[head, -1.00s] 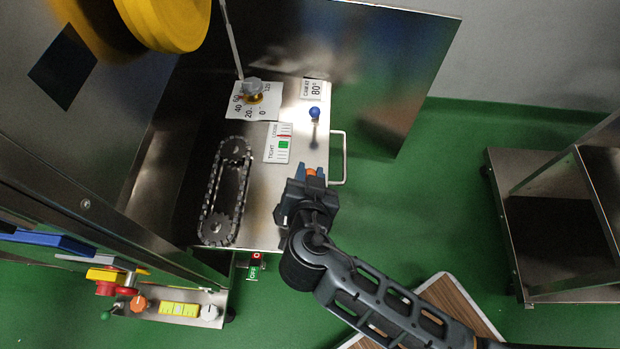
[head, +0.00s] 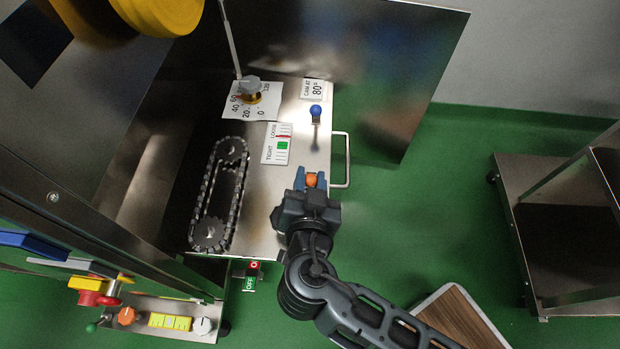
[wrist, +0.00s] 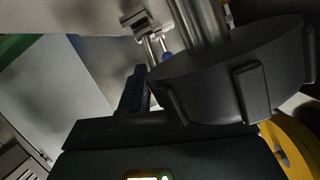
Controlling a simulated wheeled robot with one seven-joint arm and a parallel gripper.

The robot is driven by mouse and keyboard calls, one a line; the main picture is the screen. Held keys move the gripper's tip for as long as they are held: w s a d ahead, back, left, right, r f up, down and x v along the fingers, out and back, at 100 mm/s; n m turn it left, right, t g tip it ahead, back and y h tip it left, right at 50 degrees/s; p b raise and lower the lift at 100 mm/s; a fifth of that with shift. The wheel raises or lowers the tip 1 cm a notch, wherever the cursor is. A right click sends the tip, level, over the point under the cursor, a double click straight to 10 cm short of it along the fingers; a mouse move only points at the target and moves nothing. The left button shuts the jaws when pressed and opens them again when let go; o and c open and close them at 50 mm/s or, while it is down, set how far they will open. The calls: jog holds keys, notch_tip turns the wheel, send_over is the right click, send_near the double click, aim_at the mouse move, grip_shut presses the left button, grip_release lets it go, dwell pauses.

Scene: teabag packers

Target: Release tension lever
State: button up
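The machine's metal top carries a scale marked TIGHT and LOOSE (head: 277,144), with a green field and a thin red mark towards the LOOSE end. My gripper (head: 311,179) is over the right edge of this top, below the scale and beside the handle. A separate lever with a blue ball (head: 316,110) stands further up.
A chain on two sprockets (head: 220,195) lies left of my gripper. A dial with a grey knob (head: 249,85) stands above. A metal bar handle (head: 346,160) sticks out on the right. A steel cart (head: 510,200) stands far right, with green floor between.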

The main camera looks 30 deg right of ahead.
jog(key=o, duration=0.4)
jog(key=shift+o, duration=0.2)
jog(key=v, duration=0.7)
jog(key=shift+s+a+r+p, duration=0.1)
jog(key=shift+s+a+p, duration=0.1)
jog(key=shift+s+p, duration=0.15)
jog(key=shift+a, duration=0.1)
